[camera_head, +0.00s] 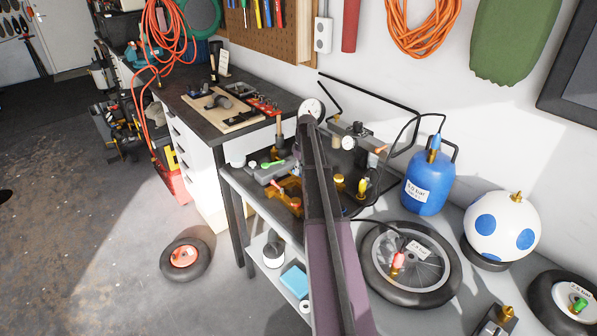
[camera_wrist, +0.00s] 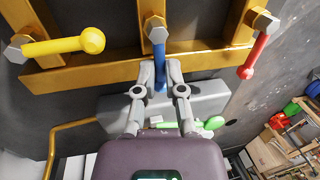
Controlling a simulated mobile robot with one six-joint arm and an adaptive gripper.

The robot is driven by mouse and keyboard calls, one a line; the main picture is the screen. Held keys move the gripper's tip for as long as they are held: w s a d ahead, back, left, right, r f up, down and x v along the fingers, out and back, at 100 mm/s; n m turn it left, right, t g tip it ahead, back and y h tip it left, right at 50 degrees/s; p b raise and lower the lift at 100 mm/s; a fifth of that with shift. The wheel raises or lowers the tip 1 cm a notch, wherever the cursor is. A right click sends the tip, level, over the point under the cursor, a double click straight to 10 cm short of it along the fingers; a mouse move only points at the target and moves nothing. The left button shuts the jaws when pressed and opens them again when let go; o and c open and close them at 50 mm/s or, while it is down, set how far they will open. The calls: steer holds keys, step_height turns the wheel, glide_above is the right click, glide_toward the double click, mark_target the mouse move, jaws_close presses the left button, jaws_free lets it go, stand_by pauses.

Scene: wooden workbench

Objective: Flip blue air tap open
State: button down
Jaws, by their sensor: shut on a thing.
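In the wrist view the blue air tap (camera_wrist: 159,50) hangs from a hex fitting in the middle of a brass manifold (camera_wrist: 110,71). Its lever points down the picture. My gripper (camera_wrist: 160,76) has its two grey fingers closed on the lower part of the blue lever, one on each side. A yellow lever (camera_wrist: 66,44) lies sideways on the left, and a red lever (camera_wrist: 254,56) hangs slanted on the right. In the head view my arm hides the blue tap and the gripper; part of the brass manifold (camera_head: 290,187) shows left of the arm.
A grey block (camera_wrist: 205,104) with a green-handled valve (camera_wrist: 214,123) lies close below my fingers in the wrist view. In the head view a blue tank (camera_head: 428,185), a wheel (camera_head: 377,285) and a spotted ball (camera_head: 490,222) stand right of my arm.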

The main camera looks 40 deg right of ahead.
steer(key=shift+m, duration=0.4)
steer(key=shift+s, duration=0.1)
steer(key=c, duration=0.7)
jaws_free()
steer(key=shift+n, duration=0.3)
steer(key=shift+a+n, duration=0.25)
steer(key=shift+n, duration=0.75)
step_height(320, 180, up, 14)
steer(key=d+p, duration=0.3)
steer(key=p, duration=1.1)
steer(key=shift+m+h, duration=0.7)
steer(key=shift+m, duration=0.1)
steer(key=s+a+f+b, duration=0.1)
steer(key=s+a, duration=0.1)
steer(key=a, duration=0.8)
steer(key=s+a+f+b, duration=0.1)
steer(key=s+a, duration=0.2)
steer(key=a, duration=0.6)
steer(key=s+a+f+b, duration=0.1)
steer(key=s+a, duration=0.1)
steer(key=a, duration=0.8)
steer(key=shift+s+a+f, duration=0.1)
steer(key=shift+s+a, duration=0.1)
steer(key=shift+a, duration=0.1)
